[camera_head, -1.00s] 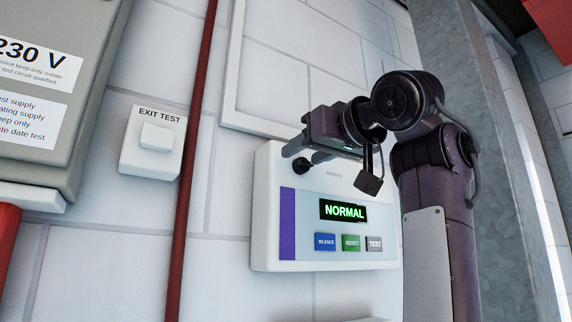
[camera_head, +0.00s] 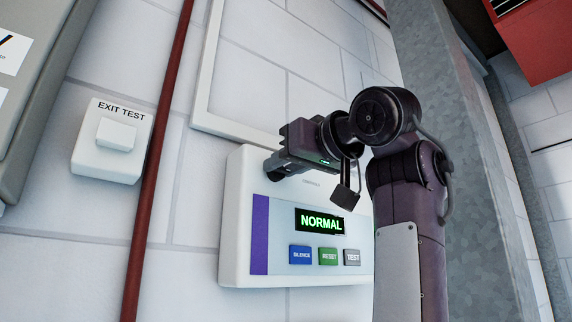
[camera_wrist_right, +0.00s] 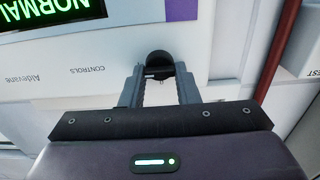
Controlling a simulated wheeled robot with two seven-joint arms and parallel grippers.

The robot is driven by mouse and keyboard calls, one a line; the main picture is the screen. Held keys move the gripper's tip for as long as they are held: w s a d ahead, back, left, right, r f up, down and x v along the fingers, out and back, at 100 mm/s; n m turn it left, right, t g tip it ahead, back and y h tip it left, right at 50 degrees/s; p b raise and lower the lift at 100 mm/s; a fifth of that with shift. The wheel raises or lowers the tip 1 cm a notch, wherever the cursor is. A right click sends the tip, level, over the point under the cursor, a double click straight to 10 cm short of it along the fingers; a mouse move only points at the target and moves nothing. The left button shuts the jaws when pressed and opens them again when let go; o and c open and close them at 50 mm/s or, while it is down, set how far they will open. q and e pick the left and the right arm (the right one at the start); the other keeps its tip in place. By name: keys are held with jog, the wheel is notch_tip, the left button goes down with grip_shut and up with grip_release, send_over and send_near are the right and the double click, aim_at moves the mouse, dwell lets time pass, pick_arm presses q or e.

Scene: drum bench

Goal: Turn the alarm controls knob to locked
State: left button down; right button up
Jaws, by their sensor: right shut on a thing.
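The white alarm panel (camera_head: 236,230) is on the wall, with a green NORMAL display (camera_head: 320,222) and a purple stripe. Its black controls knob (camera_wrist_right: 160,62) shows in the right wrist view, between my right gripper's fingertips (camera_wrist_right: 160,75). The panel's CONTROLS lettering is upside down in that view. In the head view my right gripper (camera_head: 274,170) reaches the panel's upper left, and its fingers hide the knob there. The gripper is shut on the knob. Which position the knob points to cannot be told. My left gripper is not in view.
Blue, green and grey buttons (camera_head: 328,256) sit under the display. A red pipe (camera_head: 158,160) runs down the wall left of the panel, beside an EXIT TEST box (camera_head: 112,140). A pale frame (camera_head: 205,95) is above the panel. A grey column (camera_head: 450,110) stands right.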

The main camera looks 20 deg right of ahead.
jog(key=shift+f, duration=0.1)
jog(key=shift+n+b, duration=0.45)
jog(key=shift+n, duration=0.25)
jog(key=shift+a+f+n+b, duration=0.1)
jog(key=shift+n+b, duration=0.5)
jog(key=shift+n, duration=0.6)
jog(key=n+b, duration=0.1)
jog(key=n, duration=0.2)
jog(key=shift+n, duration=0.3)
jog(key=n+b, duration=0.1)
jog(key=n, duration=0.3)
jog(key=shift+a+f+n, duration=0.1)
jog(key=shift+n, duration=0.2)
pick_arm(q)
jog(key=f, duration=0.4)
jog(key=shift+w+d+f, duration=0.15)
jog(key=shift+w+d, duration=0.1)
pick_arm(e)
jog(key=n, duration=0.5)
jog(key=shift+n, duration=0.4)
jog(key=o, duration=0.9)
